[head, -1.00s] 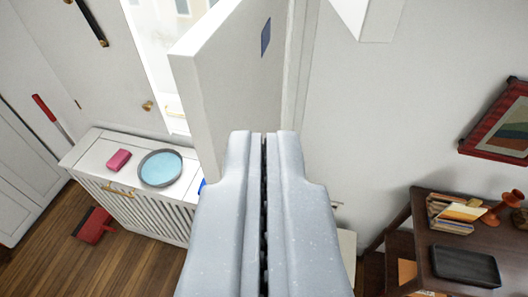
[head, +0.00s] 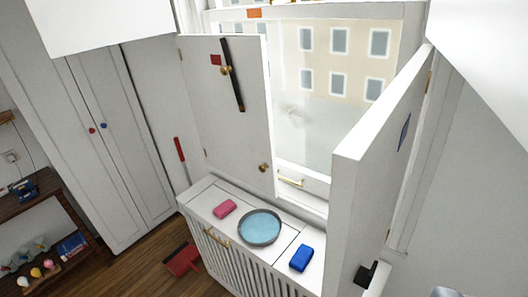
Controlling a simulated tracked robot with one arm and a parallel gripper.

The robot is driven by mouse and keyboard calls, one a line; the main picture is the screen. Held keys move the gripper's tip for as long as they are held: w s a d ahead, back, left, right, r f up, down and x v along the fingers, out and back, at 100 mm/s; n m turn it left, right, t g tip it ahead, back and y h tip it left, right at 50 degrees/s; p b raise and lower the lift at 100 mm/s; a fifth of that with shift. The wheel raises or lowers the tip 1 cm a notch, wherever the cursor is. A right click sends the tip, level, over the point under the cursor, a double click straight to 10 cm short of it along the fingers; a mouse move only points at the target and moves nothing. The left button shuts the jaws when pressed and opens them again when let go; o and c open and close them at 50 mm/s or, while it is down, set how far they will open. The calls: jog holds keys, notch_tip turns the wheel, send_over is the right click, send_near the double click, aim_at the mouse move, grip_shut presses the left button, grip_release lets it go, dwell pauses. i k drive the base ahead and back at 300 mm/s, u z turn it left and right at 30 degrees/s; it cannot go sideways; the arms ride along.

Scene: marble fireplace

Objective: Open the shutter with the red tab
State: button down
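The shutter with the red tab (head: 254,119) is a white panel across the left part of the window. Its small red tab (head: 215,59) is near the top, beside a black bar (head: 233,76) that hangs slanted from a brass pivot. A brass knob (head: 264,167) is low near its right edge. The other shutter (head: 377,150), with a blue tab (head: 404,132), stands swung out into the room on the right. A small grey piece at the bottom right corner may be my gripper (head: 447,292); its fingers cannot be made out.
Below the window is a white slatted cabinet (head: 290,240) with a pink block (head: 224,208), a round blue-filled dish (head: 259,227) and a blue block (head: 302,258) on top. A red dustpan (head: 183,261) lies on the floor. A white cupboard and a dark shelf are at left.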

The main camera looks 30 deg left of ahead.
aim_at(240, 145)
jog(key=u, duration=0.05)
jog(key=k, duration=0.65)
jog(key=u, duration=0.45)
jog(key=i, duration=1.8)
jog(key=z, duration=0.35)
